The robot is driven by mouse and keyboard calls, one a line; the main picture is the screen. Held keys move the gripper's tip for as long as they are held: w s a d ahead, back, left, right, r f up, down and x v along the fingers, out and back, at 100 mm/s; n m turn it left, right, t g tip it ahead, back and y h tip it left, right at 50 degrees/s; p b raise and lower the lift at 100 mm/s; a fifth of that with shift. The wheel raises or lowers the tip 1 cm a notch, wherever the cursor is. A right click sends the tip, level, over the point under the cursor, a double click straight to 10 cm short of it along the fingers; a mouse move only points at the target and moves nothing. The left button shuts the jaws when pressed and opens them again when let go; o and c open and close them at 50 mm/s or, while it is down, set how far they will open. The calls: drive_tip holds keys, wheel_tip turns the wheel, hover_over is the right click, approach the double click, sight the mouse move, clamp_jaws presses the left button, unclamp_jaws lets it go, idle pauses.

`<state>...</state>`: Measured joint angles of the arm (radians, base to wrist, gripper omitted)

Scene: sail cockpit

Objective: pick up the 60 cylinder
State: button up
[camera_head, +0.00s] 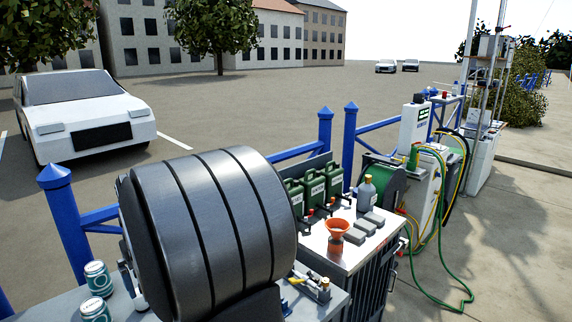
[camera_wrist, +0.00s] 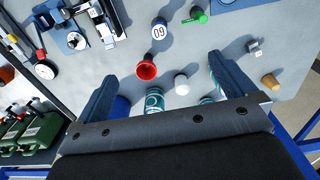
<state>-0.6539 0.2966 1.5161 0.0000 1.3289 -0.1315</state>
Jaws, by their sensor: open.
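The 60 cylinder (camera_wrist: 159,29) stands upright in the wrist view, top centre. Its round white top faces the camera, with the number upside down so it looks like "09", and its side is dark. My gripper (camera_wrist: 161,68) is open, with one blue-grey finger at left and one at right. Nothing is held between the fingers. The cylinder lies beyond the fingertips, between their two lines and apart from both. In the head view I cannot make out the cylinder; my large dark arm link covers much of the bench there.
In the wrist view a red funnel-shaped thing (camera_wrist: 147,70), a white round-topped item (camera_wrist: 181,84) and a teal can (camera_wrist: 155,102) lie near the fingers. A green item (camera_wrist: 196,16) is beside the cylinder. A cork (camera_wrist: 270,82) is at right. Green canisters (camera_head: 312,188) stand behind.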

drive_tip(key=c, duration=0.9)
wheel_tip(320, 180, down, 20)
drive_tip(key=n, duration=0.9)
drive_tip(key=shift+d+r, duration=0.1)
drive_tip(key=shift+r, duration=0.05)
